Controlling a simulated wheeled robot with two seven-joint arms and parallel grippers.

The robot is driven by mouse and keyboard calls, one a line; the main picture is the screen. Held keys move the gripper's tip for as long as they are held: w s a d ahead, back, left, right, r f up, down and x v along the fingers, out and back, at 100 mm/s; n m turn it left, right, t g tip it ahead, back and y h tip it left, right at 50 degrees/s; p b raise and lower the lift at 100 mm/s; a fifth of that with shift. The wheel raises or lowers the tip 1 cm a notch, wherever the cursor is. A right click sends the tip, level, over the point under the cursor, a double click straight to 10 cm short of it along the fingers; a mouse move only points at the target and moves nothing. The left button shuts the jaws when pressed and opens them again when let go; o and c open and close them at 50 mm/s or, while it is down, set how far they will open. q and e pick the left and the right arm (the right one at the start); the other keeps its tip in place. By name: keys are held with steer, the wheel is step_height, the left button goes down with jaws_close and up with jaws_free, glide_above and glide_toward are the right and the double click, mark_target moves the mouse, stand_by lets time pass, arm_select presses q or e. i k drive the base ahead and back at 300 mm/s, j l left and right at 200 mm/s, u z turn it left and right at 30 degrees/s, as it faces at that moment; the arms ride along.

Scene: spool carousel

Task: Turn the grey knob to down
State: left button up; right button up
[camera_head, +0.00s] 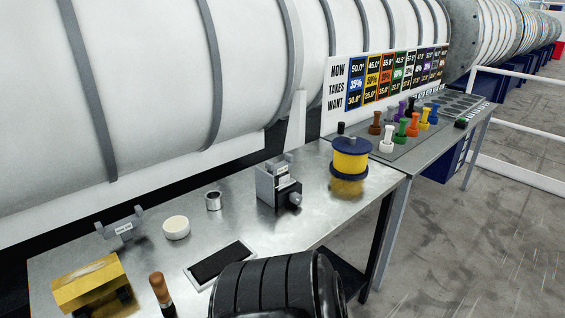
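A grey knob (294,199) sticks out from the dark front face of a small grey box (265,185) on the metal table. The box stands near the middle of the table and has a small white label and upright prongs on top. The knob is small in the head view, and I cannot tell which way it points. Neither of my grippers shows in this view, and nothing is seen touching the knob.
On the metal table (310,222) stand a yellow block (92,284), a wooden-handled tool (160,288), a black pad (221,262), a white ring (176,226), a metal cup (213,200) and a yellow-blue spool (350,158). Coloured pegs (400,128) stand on a second table behind right.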

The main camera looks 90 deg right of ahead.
mark_target(295, 198)
steer(key=z, duration=1.85)
